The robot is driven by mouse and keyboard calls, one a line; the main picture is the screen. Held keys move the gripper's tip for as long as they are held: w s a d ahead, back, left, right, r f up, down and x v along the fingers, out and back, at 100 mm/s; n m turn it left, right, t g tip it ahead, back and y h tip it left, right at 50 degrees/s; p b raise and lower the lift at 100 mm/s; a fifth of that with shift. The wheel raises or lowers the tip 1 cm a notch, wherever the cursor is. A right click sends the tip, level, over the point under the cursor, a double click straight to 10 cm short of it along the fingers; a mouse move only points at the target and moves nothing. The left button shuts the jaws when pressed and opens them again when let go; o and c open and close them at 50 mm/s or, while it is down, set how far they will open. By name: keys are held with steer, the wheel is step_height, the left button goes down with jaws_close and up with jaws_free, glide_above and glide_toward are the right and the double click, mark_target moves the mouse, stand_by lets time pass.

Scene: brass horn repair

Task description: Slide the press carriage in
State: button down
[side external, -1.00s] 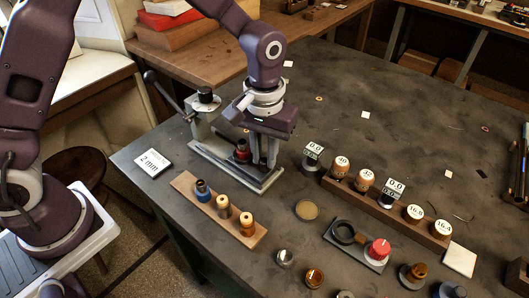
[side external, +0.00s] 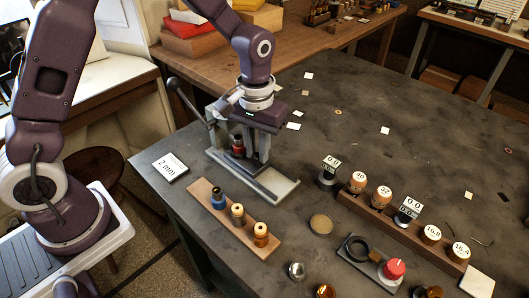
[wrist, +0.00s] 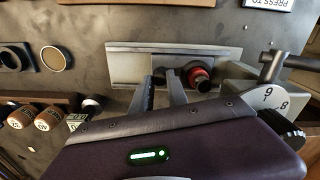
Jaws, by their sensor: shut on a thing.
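The press (side external: 212,135) stands at the table's left corner, with a long pale base rail (side external: 280,187) running toward the front right. Its carriage (side external: 238,155) is on the rail close to the press frame and carries a red-and-dark round part (side external: 238,146), which also shows in the wrist view (wrist: 199,75). My gripper (side external: 256,152) points down over the rail, its fingers shut on the carriage just right of the red part. In the wrist view my two fingers (wrist: 162,92) reach to the carriage; their exact contact is partly hidden. The front end of the rail is bare.
The press lever (side external: 187,102) rises at the left of the press. A wooden block with several bushings (side external: 232,218) lies in front, and a "2 mm" card (side external: 170,167) lies left. A rack of labelled cylinders (side external: 405,228) is right. The table behind the rail is mostly clear.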

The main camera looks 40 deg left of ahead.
steer(key=c, duration=1.3)
jaws_free()
step_height(320, 180, up, 7)
steer(key=shift+r, duration=0.1)
